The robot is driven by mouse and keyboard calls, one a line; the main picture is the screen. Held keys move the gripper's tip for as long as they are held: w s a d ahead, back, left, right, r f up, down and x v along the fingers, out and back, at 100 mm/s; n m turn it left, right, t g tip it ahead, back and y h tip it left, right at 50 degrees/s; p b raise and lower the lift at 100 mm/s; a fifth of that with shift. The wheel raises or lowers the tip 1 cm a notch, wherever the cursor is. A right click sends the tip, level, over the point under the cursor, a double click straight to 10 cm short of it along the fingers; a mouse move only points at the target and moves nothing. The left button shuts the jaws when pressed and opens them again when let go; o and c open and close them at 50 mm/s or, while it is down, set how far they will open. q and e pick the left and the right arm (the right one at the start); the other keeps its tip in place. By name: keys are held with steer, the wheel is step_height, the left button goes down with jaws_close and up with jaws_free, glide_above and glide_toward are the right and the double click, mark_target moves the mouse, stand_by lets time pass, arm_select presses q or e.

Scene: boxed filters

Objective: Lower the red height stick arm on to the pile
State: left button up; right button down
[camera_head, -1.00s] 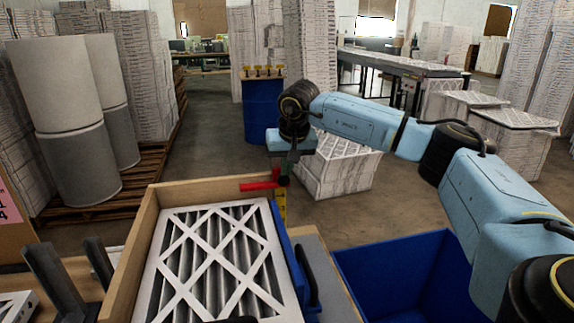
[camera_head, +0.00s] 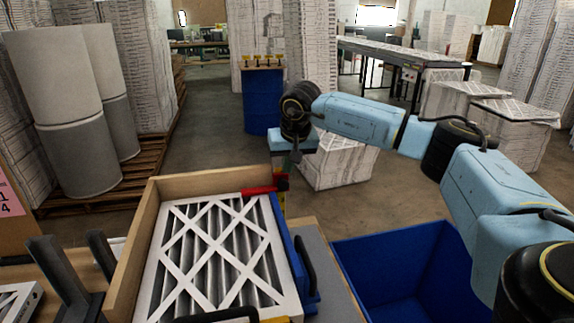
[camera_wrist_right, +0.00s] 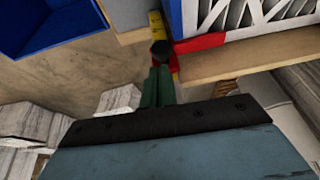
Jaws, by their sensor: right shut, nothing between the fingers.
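The red height stick arm (camera_head: 259,191) reaches left over the far right corner of the top filter (camera_head: 215,250) in the wooden-sided box (camera_head: 146,222). It sits low at the filter's level; I cannot tell whether it touches the pile. It also shows in the right wrist view (camera_wrist_right: 203,42). The yellow stick (camera_wrist_right: 155,22) stands beside the box corner, with a dark knob (camera_wrist_right: 161,48) on the slider. My right gripper (camera_head: 296,156) is shut and empty above the knob. Its green fingers (camera_wrist_right: 158,86) point towards the knob; contact is unclear. My left gripper is not in view.
A blue bin (camera_head: 400,265) stands right of the box, past a grey strip. Dark upright prongs (camera_head: 62,270) stand at the lower left. A white filter stack (camera_head: 340,160) stands on the floor behind my right gripper. Open floor lies beyond the box.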

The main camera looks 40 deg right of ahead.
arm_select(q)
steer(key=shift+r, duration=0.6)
arm_select(e)
steer(key=v, duration=1.1)
steer(key=shift+r, duration=0.2)
steer(key=shift+d, duration=0.1)
